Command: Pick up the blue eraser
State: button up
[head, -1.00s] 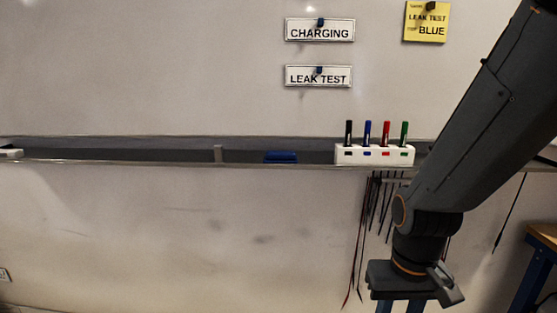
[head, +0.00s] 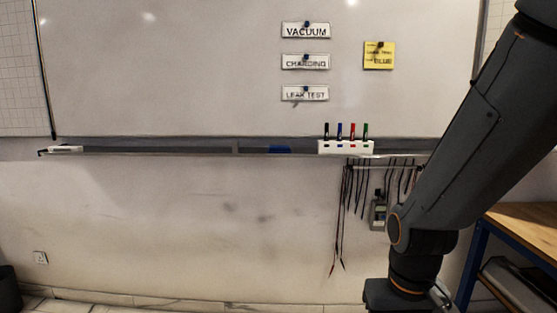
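The blue eraser (head: 279,149) lies in the grey tray (head: 180,150) along the bottom edge of the whiteboard, left of the marker holder. My gripper (head: 408,300) hangs at the bottom right of the head view, well below and to the right of the eraser and apart from it. Its lower part is cut off by the picture edge, so its fingers cannot be made out.
A white holder (head: 345,147) with several markers sits in the tray right of the eraser. Cables (head: 345,205) and a grey meter (head: 379,212) hang below it. A wooden-topped bench (head: 525,225) stands at right. The wall below the tray's left half is clear.

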aim_at(273, 149)
jog(key=u, duration=1.45)
jog(key=i, duration=2)
jog(key=z, duration=0.9)
